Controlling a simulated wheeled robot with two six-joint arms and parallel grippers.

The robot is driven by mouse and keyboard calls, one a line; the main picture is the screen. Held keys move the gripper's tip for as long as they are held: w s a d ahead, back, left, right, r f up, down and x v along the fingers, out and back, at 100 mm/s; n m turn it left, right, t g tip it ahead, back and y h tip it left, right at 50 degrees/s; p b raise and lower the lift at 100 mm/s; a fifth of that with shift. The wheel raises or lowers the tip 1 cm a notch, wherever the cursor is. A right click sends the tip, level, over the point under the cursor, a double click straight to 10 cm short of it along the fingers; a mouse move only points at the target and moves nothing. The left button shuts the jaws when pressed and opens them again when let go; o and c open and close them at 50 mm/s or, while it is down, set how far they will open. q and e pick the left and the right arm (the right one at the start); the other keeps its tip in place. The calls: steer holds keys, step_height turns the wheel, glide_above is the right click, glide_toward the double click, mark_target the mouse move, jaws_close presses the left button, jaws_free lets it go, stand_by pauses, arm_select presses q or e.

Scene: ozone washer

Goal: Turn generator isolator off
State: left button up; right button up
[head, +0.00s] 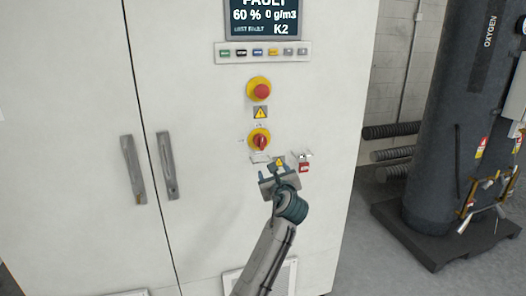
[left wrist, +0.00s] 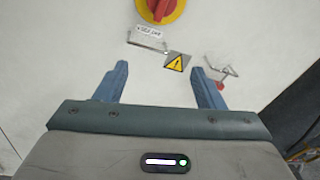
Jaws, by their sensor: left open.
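The isolator, a red rotary handle on a yellow round plate (head: 260,141), is on the white cabinet door below the emergency stop. Its red handle looks close to upright. In the left wrist view the isolator (left wrist: 160,8) is at the top edge, partly cut off. My left gripper (head: 270,172) is open and empty, just below the isolator and apart from it. Its two blue fingers (left wrist: 160,80) point up at the door, with the isolator beyond their tips. My right gripper is not in view.
A red emergency stop (head: 261,91) sits above the isolator, under a button row (head: 263,52) and a display (head: 264,17) reading FAULT. A red padlock (head: 304,168) hangs right of my gripper. Door handles (head: 167,165) are at left. A dark oxygen tank (head: 455,120) stands right.

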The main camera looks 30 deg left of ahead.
arm_select(q)
steer(key=y, duration=0.1)
glide_toward(262, 144)
steer(key=p+x, duration=0.3)
steer(key=x, duration=0.6)
steer(key=shift+w+a, duration=0.1)
steer(key=shift+w, duration=0.05)
steer(key=c, duration=1)
steer(key=shift+f, duration=0.1)
